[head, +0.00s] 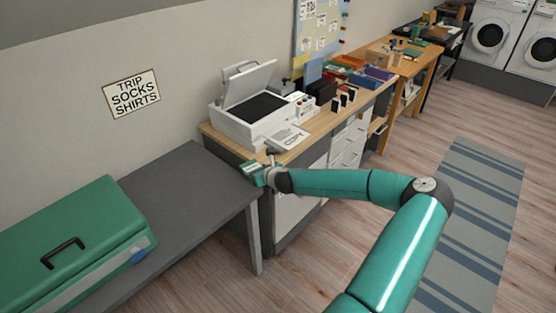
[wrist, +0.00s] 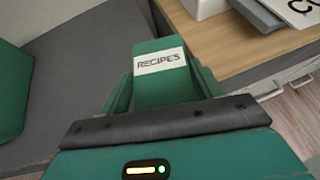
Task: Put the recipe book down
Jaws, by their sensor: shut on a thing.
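The recipe book is a small green block with a white label reading "RECIPES" in the wrist view (wrist: 160,62). My gripper (wrist: 162,85) is shut on it, with a green finger on each side. In the head view the book (head: 251,168) shows small at the end of my arm, partly hidden by my gripper (head: 264,176). It appears near the corner where the grey bench (head: 185,180) meets the wooden counter (head: 212,137). I cannot tell whether the book touches a surface.
A large green case (head: 75,235) stands on the grey bench at the left. A white copier (head: 255,105) with its lid raised stands on the counter, with a "COPY" sheet (head: 288,137) beside it. The bench between case and counter is bare.

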